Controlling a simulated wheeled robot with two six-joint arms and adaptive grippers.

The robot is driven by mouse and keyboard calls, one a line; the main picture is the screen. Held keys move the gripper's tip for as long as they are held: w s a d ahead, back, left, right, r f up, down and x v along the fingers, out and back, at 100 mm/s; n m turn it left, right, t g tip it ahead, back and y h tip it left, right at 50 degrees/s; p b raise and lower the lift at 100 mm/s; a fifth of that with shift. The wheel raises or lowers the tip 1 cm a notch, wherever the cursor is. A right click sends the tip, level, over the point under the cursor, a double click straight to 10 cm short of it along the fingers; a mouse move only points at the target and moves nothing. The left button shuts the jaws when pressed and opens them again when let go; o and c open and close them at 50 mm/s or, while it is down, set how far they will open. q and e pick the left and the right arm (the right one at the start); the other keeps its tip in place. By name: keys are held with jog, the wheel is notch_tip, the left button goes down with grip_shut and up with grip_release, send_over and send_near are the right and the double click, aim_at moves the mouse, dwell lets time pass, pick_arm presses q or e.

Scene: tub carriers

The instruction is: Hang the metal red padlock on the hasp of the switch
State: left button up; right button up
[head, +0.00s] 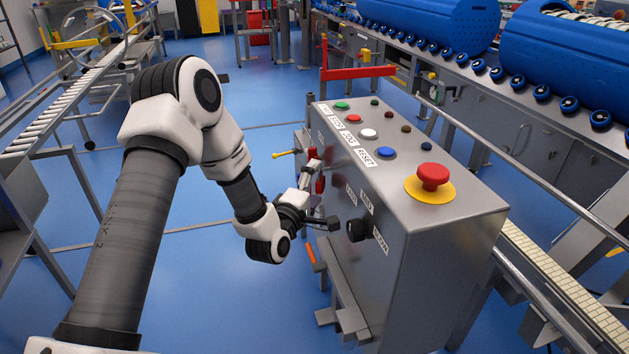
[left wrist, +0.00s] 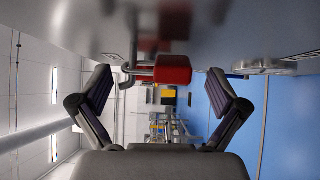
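The red padlock (head: 320,184) hangs by the front face of the steel control box, partly hidden by my left gripper in the head view. In the left wrist view, the red padlock body (left wrist: 173,69) and its grey shackle (left wrist: 142,72) lie between the lines of my fingers, a little beyond the tips. My left gripper (left wrist: 160,88) is open and empty. In the head view my left gripper (head: 318,197) is close to the box face. A black switch (head: 357,230) sits on that face, right of the gripper. Its hasp cannot be made out. My right gripper is not in view.
The control box (head: 440,238) has several coloured buttons and a red emergency stop (head: 433,178) on top. A red bracket (head: 358,72) stands behind it. A conveyor with blue tubs (head: 430,25) runs along the right. The blue floor (head: 190,275) left of the box is clear.

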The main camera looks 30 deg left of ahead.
pick_arm(q)
jog(key=shift+s+r, duration=0.15)
jog(key=shift+r, duration=0.05)
jog(key=s+d, duration=0.2)
jog(key=s, duration=1)
jog(key=s+d+f+m+g+h, duration=0.1)
jog(key=s+d+f+m+g, duration=0.15)
jog(key=f, duration=0.45)
jog(key=s+d+f+m+g+h, duration=0.1)
jog(key=d+f+m+g, duration=0.25)
jog(key=f, duration=0.25)
jog(key=s+d+f+m+g+h, duration=0.1)
jog(key=s+d+f+m+g, duration=0.2)
jog(key=f, duration=0.4)
jog(key=s+d+f+m+g, duration=0.1)
jog(key=s+f+m+g, duration=0.45)
jog(key=s, duration=0.35)
jog(key=s+d+f+m+g, duration=0.1)
jog(key=s+f+m+g, duration=0.4)
jog(key=s, duration=0.4)
notch_tip(320, 180, up, 18)
jog(key=t+p, duration=0.1)
jog(key=p, duration=1.8)
jog(key=shift+s+d+n, duration=0.1)
jog(key=shift+s+n, duration=0.05)
jog(key=shift+n, duration=0.1)
